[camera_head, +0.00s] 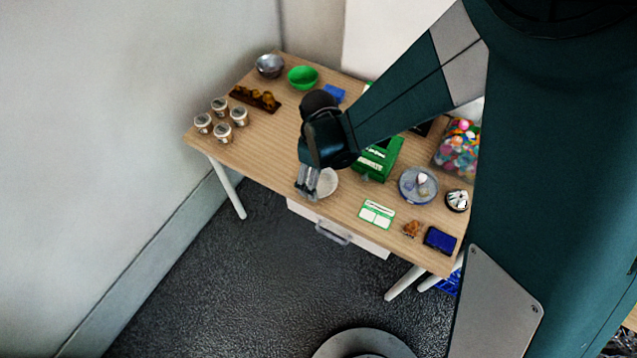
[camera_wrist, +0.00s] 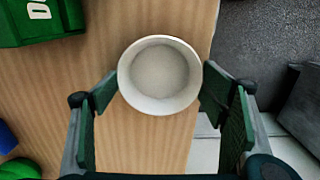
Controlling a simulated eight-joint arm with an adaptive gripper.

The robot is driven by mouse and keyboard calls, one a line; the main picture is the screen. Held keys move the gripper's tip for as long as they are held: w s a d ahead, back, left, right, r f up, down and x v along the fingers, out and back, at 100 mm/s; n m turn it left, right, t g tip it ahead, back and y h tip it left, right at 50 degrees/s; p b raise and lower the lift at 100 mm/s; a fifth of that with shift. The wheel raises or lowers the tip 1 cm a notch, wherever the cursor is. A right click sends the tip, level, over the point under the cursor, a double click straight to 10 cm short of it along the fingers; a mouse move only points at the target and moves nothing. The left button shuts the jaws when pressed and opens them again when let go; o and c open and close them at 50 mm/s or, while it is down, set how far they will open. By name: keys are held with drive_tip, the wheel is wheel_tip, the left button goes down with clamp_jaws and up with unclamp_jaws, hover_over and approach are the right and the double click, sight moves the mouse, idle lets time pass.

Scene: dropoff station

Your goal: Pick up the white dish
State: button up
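The white dish (camera_wrist: 160,75) is a round shallow bowl on the wooden table, near its front edge. In the head view the dish (camera_head: 328,182) shows partly behind my gripper (camera_head: 308,187). In the wrist view my gripper (camera_wrist: 160,97) is open, with one green-padded finger on each side of the dish. The left finger is close to the rim and the right finger is near the opposite rim. I cannot tell whether either finger touches it. The dish looks empty.
A green box (camera_head: 380,158) stands right of the dish. A plate (camera_head: 418,185), a green-white card (camera_head: 376,213) and a blue item (camera_head: 440,240) lie farther right. Several cups (camera_head: 221,120) stand at the left. Bare table (camera_head: 265,150) lies between the cups and my gripper.

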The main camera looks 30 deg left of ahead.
drive_tip(key=shift+r, duration=0.1)
wheel_tip(320, 180, up, 10)
drive_tip(key=p, duration=0.2)
idle(0.8)
